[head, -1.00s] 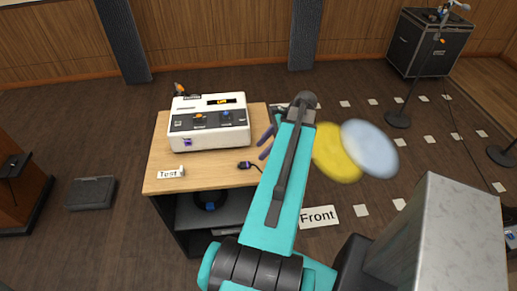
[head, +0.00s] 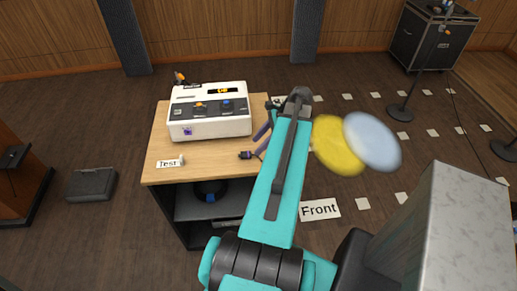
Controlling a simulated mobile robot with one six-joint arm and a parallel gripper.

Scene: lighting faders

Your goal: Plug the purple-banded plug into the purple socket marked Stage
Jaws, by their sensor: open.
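The plug (head: 246,155) is small and dark with a purple tint, and lies near the right edge of the wooden tabletop. Its band is too small to make out clearly. A purple socket (head: 187,132) is on the lower left front of the white console (head: 210,128); no Stage marking is readable there. My gripper (head: 257,146) is open, with its dark fingers pointing left at the table's right edge. The plug is close to the lower fingertip; I cannot tell whether they touch. My teal arm hides the rest of the gripper and some of the table edge.
The console has an orange fader (head: 200,105) and a blue fader (head: 227,103). A Test card (head: 168,163) is at the table's front left. The front middle of the tabletop (head: 210,163) is clear. A Front sign (head: 319,210) is on the floor.

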